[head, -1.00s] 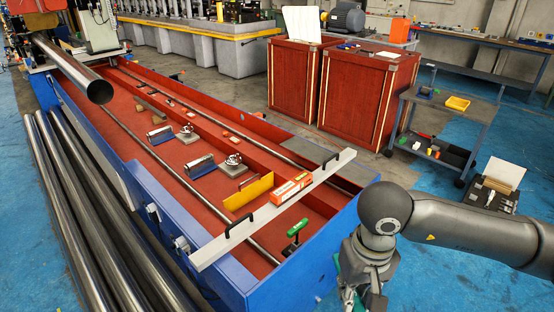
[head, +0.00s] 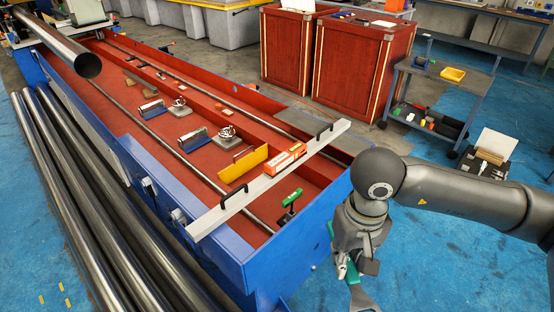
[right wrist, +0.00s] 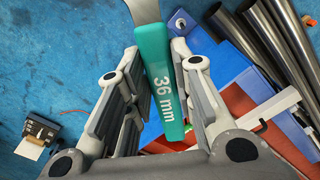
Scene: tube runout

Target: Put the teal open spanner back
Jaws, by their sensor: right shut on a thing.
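The teal open spanner (right wrist: 160,85) is in my right gripper. Its teal handle reads "36 mm" and lies between the two grey fingers in the right wrist view; its grey metal end runs off the top edge. In the head view my right gripper (head: 354,264) hangs at the lower right, beside the near end of the blue and red runout trough (head: 318,212). The spanner's grey jaw (head: 363,300) points down below the gripper, partly cut by the frame. My left gripper is not in view.
A green-handled tool (head: 291,199) stands inside. Long steel tubes (head: 95,200) lie left. A shelf trolley (head: 440,95) stands right. Blue floor near the gripper is clear.

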